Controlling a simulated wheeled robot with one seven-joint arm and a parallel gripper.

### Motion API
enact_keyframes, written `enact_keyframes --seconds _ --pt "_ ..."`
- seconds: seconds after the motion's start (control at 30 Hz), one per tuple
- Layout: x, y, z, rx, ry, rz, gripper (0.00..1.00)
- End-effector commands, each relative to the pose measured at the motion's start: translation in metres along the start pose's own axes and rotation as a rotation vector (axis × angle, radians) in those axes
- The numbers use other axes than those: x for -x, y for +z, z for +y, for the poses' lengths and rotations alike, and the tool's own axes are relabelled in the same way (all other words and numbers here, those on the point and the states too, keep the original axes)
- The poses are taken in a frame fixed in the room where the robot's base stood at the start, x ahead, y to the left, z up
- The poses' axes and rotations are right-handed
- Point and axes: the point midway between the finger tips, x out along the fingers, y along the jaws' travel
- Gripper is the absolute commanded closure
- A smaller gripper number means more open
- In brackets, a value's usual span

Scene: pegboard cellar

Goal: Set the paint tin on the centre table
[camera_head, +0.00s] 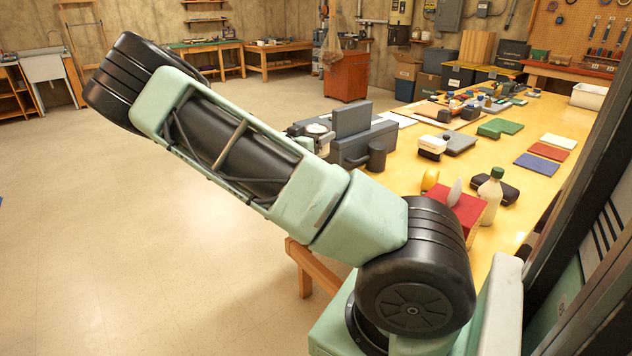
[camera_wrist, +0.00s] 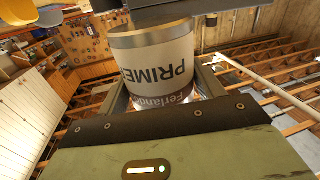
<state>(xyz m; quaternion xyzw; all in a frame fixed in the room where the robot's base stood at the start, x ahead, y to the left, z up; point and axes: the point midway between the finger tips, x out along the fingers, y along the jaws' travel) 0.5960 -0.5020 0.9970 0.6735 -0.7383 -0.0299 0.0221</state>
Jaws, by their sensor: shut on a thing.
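The paint tin (camera_wrist: 155,60) is a pale can with a metallic rim and dark lettering reading "PRIME", which looks inverted in the wrist view. My gripper (camera_wrist: 160,98) is shut on the tin and holds it in front of the palm. Part of the fingers and of the tin's lower end is hidden by the dark palm edge.
Wooden workbenches (camera_head: 278,50) and an orange cabinet (camera_head: 346,76) stand at the back. The floor (camera_head: 90,200) on the left is clear.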

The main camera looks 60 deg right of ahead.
Motion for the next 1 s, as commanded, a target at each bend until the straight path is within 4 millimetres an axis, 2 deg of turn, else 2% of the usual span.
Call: enact_keyframes --seconds 0.2,0.37,0.6,0.73,1.0 --pt "-0.001 0.038 -0.003 0.006 0.001 0.003 0.82" --pt "-0.001 0.052 -0.004 0.004 -0.001 0.003 0.82" --pt "-0.001 0.085 -0.007 0.005 -0.002 0.004 0.82" --pt "-0.001 0.092 -0.007 0.001 -0.001 0.003 0.82" --pt "-0.001 0.094 -0.007 0.001 -0.001 0.002 0.82"
